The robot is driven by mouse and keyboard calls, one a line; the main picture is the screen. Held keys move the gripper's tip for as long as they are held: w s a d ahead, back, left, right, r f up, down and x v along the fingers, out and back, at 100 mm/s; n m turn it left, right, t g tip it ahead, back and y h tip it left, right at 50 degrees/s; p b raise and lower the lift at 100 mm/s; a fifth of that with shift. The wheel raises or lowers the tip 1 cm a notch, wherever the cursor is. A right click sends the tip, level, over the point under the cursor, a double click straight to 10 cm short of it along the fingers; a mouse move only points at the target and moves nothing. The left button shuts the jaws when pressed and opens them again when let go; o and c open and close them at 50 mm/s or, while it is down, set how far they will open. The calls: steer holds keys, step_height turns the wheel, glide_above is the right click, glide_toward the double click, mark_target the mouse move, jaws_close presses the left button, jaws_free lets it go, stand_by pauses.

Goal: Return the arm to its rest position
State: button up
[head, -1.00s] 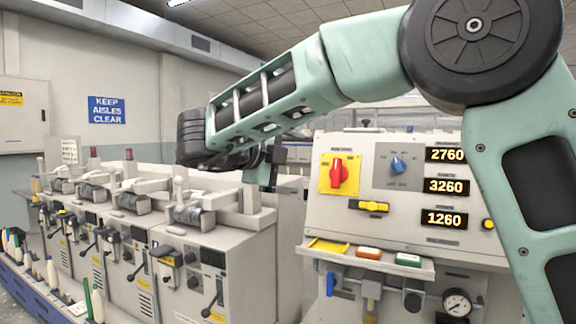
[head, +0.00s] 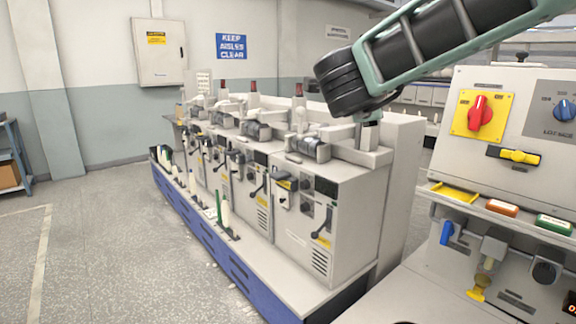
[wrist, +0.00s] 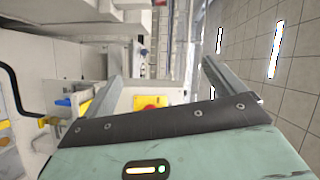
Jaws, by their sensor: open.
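My arm (head: 450,40) reaches in from the upper right of the head view, in front of the row of machines. Its black wrist joint (head: 345,85) hangs over the nearest machine in the picture. My gripper is mostly hidden behind the wrist in the head view. In the wrist view my gripper (wrist: 160,68) shows its two grey fingers spread wide apart, with nothing between them. A yellow and red switch (wrist: 150,102) shows beyond the fingers.
A row of grey winding machines (head: 320,225) stands on a blue-sided base (head: 215,250). A control panel (head: 465,150) with a red knob (head: 480,112) is at the right. A wall cabinet (head: 158,52) is at the back. The floor (head: 110,250) at left is clear.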

steer(key=s+a+f+n+g+y, duration=0.1)
steer(key=s+a+f+n+y, duration=0.25)
steer(key=a+n+y, duration=0.3)
steer(key=s+a+f+n+y, duration=0.3)
steer(key=a+f+n+y, duration=0.15)
steer(key=a+n, duration=0.2)
steer(key=s+a+f+n+g+y, duration=0.3)
steer(key=s+f+n+g, duration=0.3)
steer(key=s, duration=0.3)
steer(key=s+d+f+n+g+h, duration=0.3)
steer(key=s+d+f, duration=0.3)
steer(key=s, duration=0.4)
steer(key=s+d+f+n+g+h, duration=0.3)
steer(key=s+d+f+n+g, duration=0.2)
steer(key=s+f, duration=0.3)
steer(key=s+d+n, duration=0.1)
steer(key=s, duration=0.2)
steer(key=shift+s+d, duration=0.25)
steer(key=shift+d, duration=0.15)
